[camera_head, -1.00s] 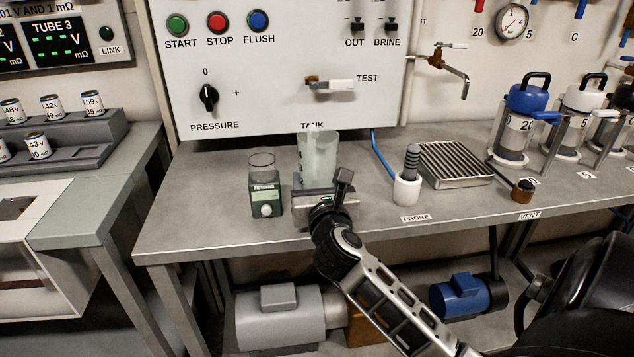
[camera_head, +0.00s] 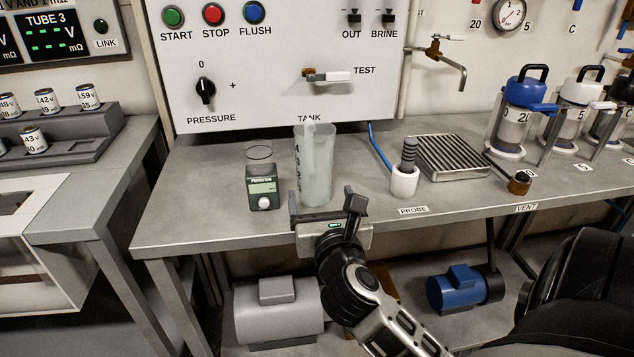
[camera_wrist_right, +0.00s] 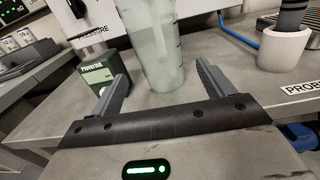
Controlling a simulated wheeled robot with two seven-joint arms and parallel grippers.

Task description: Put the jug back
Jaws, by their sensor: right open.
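The jug (camera_head: 315,170) is a tall, pale translucent vessel with dark marks on its side. It stands upright on the grey bench below the TANK label. In the right wrist view the jug (camera_wrist_right: 152,45) stands beyond and between the open fingers. My right gripper (camera_head: 325,202) is at the bench's front edge, just in front of the jug. In the right wrist view my right gripper (camera_wrist_right: 162,85) is open and empty, with a finger to each side and the jug apart from them. My left gripper is not in view.
A green meter (camera_head: 263,187) with a clear cup stands close left of the jug. A white probe holder (camera_head: 403,181) and a slotted drain tray (camera_head: 453,157) are to the right. A tap (camera_head: 450,62) hangs above the tray. The control panel (camera_head: 280,90) stands behind.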

